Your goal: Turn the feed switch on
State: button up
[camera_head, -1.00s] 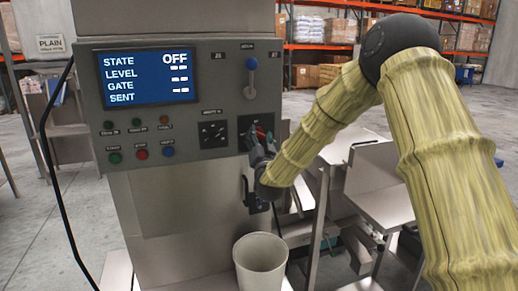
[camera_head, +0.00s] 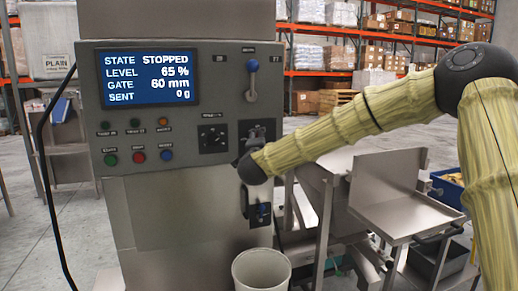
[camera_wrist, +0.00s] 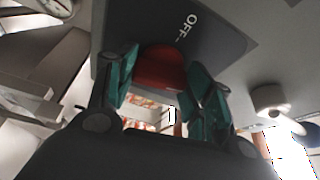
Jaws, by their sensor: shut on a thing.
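The feed switch is a red knob (camera_wrist: 160,67) on a dark plate marked OFF (camera_wrist: 205,30) in the wrist view. My gripper (camera_wrist: 165,85) has its two green-padded fingers on either side of the red knob, shut on it. In the head view my gripper (camera_head: 256,150) is at the right side of the grey control panel (camera_head: 215,110), and my wrist hides most of the knob. The screen (camera_head: 147,77) reads STATE STOPPED, LEVEL 65 %, GATE 60 mm, SENT 0 g.
A lever with a blue ball (camera_head: 252,66) is above the switch. A blue-knobbed part (camera_head: 262,211) is below my wrist. A pale bucket (camera_head: 260,268) stands under the machine. A metal tray stand (camera_head: 405,200) is at the right. Several coloured buttons (camera_head: 139,157) sit at the panel's lower left.

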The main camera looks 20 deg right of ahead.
jog(key=shift+d+m+g+b, duration=0.1)
jog(key=shift+m+g+b, duration=0.3)
jog(key=shift+m, duration=0.6)
jog(key=o, duration=1)
jog(key=v, duration=1.2)
